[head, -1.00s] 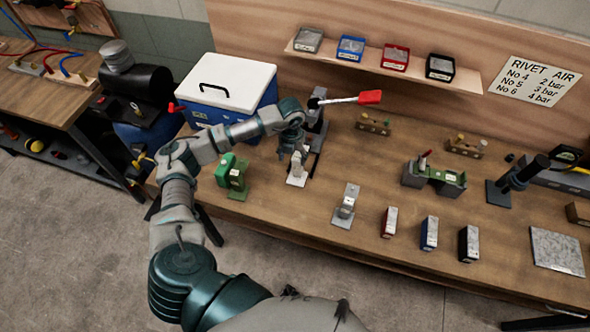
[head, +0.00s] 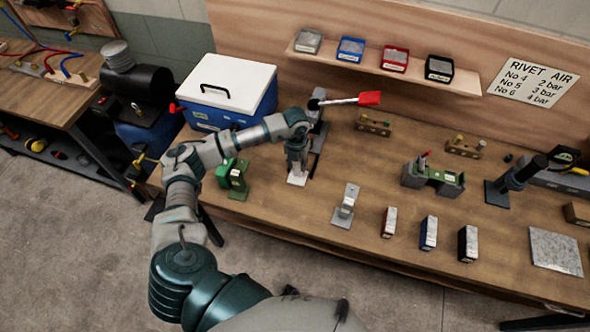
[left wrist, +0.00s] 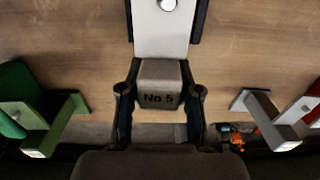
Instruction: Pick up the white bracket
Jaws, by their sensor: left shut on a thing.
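The white bracket (head: 297,180) stands on the wooden bench, its pale base showing below my left gripper (head: 297,160). In the left wrist view, the fingers of my left gripper (left wrist: 160,95) are shut on both sides of a block marked "No 5", the upright part of the white bracket (left wrist: 160,72). A white plate with a round bolt extends beyond it. The bracket looks upright and still at bench level; I cannot tell any lift. Much of it is hidden by the gripper in the head view. My right gripper is not in view.
A green bracket (head: 238,180) stands to the left and a grey bracket (head: 346,207) to the right. A red-handled lever tool (head: 368,98) is just behind. A blue-and-white cooler (head: 228,95) stands at the back left. Several small boxes line the front right.

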